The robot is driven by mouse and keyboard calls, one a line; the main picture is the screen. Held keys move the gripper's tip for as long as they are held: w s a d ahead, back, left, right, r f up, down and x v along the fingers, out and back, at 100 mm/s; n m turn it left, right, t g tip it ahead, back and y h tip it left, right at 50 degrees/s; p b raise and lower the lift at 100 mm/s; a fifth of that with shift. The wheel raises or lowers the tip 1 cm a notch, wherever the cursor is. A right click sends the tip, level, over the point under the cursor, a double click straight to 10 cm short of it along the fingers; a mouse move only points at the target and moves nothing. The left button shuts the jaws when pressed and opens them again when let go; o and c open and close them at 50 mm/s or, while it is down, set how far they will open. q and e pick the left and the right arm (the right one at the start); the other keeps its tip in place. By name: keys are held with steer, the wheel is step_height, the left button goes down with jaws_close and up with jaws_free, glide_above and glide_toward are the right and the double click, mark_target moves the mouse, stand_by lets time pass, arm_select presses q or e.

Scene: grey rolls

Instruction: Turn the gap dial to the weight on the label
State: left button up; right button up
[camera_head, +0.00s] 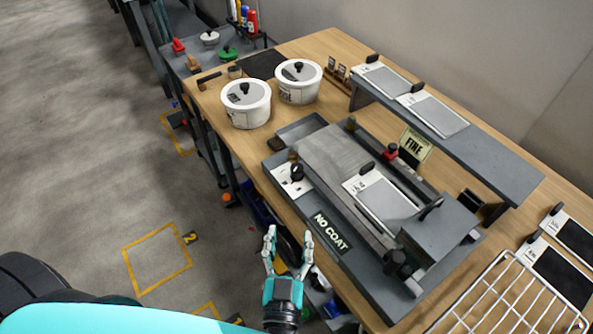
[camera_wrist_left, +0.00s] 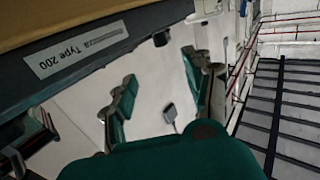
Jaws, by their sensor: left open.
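The likely gap dial is a black round knob (camera_head: 297,172) on a white marked plate (camera_head: 290,183) at the near left end of the grey roll machine (camera_head: 337,242). Its markings are too small to read. I cannot make out a weight. My left gripper (camera_head: 288,235) is open and empty, in front of the machine's near edge, below and apart from the knob. My right gripper is not in view.
Two white lidded pots (camera_head: 246,104) stand at the left of the wooden bench (camera_head: 324,44). A grey shelf (camera_head: 455,139) holds sample cards behind the machine. A wire rack (camera_head: 515,295) lies at the right front. The wrist view shows a tag reading Type 200 (camera_wrist_left: 77,50).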

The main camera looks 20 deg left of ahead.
mark_target(296, 174)
arm_select(q)
steer(key=p+x, duration=0.6)
steer(key=x, duration=0.9)
steer(key=shift+w+a+r, duration=0.1)
steer(key=shift+w+r, duration=0.05)
steer(key=shift+w, duration=0.15)
steer(key=shift+x, duration=0.8)
jaws_close()
